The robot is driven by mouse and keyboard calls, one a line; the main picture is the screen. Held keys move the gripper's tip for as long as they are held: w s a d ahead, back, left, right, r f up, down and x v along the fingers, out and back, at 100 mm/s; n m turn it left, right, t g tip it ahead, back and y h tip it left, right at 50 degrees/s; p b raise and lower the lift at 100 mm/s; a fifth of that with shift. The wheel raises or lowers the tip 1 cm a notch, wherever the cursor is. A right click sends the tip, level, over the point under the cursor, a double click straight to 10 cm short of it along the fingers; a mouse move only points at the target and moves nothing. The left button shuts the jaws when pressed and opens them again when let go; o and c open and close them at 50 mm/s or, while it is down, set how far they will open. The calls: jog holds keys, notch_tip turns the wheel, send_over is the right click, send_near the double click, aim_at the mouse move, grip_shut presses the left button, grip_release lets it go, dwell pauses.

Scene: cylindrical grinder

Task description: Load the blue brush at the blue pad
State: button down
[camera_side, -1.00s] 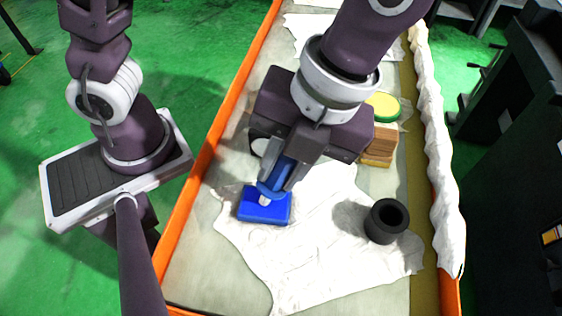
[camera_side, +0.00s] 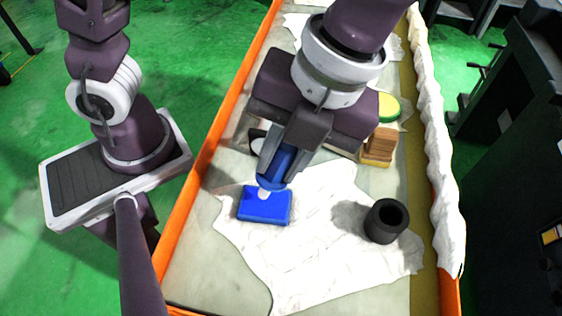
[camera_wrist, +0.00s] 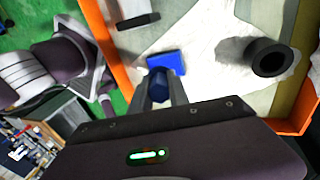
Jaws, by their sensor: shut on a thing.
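My gripper (camera_side: 275,172) is shut on the blue brush (camera_side: 280,166), which hangs downward with a pale tip at its lower end. The blue pad (camera_side: 264,206) lies on the white cloth, just below the brush tip in the side view. The tip overlaps the pad's far edge there; I cannot tell if they touch. In the wrist view the blue brush (camera_wrist: 158,86) sits between the fingers (camera_wrist: 160,92), with the blue pad (camera_wrist: 167,62) just beyond it. The fingers hide part of the brush.
A black hollow cylinder (camera_side: 385,221) stands on the white cloth (camera_side: 310,250) to the right. A wooden block (camera_side: 379,146) and a green-and-yellow round thing (camera_side: 387,105) are behind it. Orange rails (camera_side: 205,150) edge the table. The cloth's front area is clear.

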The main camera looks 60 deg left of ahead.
aim_at(281, 145)
jog(key=shift+r, duration=2.5)
